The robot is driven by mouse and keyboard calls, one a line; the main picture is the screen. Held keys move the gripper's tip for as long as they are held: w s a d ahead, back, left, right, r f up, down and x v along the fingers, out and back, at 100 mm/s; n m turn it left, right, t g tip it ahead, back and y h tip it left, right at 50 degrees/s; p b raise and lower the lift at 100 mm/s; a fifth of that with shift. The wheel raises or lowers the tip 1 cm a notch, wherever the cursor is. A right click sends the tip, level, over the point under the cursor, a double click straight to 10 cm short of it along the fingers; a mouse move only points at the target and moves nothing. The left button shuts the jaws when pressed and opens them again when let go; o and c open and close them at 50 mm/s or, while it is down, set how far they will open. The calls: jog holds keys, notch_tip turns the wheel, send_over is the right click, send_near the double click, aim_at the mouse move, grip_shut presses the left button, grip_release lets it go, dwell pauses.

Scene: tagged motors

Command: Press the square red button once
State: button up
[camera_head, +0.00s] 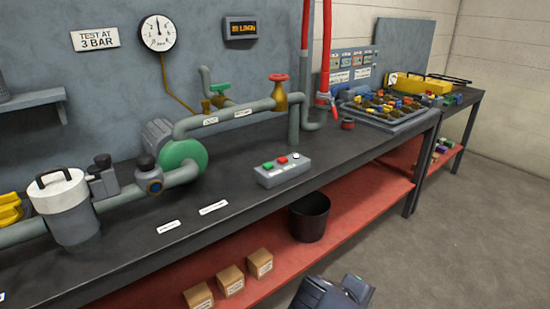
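A grey control box (284,176) sits near the front edge of the dark bench. On its top are a green button (268,165), a red button (282,160) to the right of it and a pale round knob or button (295,156) at the right end. The red button is small, and its exact shape is hard to make out. A dark part of my arm or gripper (335,293) shows at the bottom edge, below and in front of the bench, well apart from the box. Its fingers cannot be made out.
Grey pipes with a green pump (184,158) and a red-handled valve (278,78) run behind the box. A tray of motors (433,119) stands at the right. A black bin (310,217) and cardboard boxes (231,281) are on the red lower shelf. Bench around the box is clear.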

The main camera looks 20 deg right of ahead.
grip_shut()
dwell(0.7)
